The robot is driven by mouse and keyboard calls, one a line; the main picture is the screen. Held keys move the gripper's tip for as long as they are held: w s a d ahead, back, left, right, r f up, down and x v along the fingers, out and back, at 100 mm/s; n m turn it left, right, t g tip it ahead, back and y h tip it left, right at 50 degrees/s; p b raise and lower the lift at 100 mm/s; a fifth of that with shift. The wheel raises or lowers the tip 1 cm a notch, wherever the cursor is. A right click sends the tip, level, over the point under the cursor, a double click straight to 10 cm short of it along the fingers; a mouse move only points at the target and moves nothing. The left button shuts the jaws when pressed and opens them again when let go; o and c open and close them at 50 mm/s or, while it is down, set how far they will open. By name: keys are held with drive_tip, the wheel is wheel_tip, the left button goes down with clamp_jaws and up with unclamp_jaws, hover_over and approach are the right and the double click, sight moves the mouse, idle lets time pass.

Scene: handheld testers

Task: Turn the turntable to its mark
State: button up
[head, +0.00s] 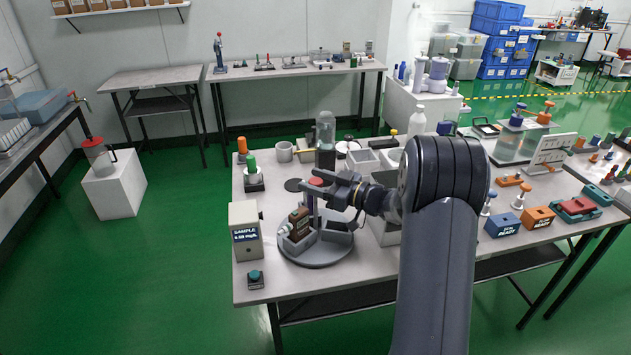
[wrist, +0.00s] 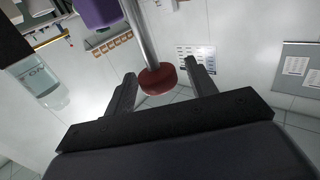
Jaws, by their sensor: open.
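The turntable (head: 318,252) is a round grey disc near the front left of the table. Grey raised blocks stand on it, with a brown bottle (head: 299,222) at its left side. A post with a red round knob (head: 316,182) rises from it. My gripper (head: 322,184) is at the top of this post. In the wrist view the red knob (wrist: 158,79) is between my open fingers (wrist: 160,85), with gaps visible beside it. I cannot make out the turntable's mark.
A sample meter box (head: 245,231) and a small button box (head: 255,279) stand left of the turntable. A clear cylinder (head: 326,135) stands behind it. A green-topped device (head: 253,172) is at the back left. Bins and a white bottle (head: 417,120) crowd the area behind my arm.

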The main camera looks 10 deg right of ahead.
drive_tip(key=v, duration=1)
drive_tip(key=shift+s+d+b, duration=0.2)
drive_tip(key=shift+d+b, duration=0.1)
drive_tip(key=shift+b, duration=0.05)
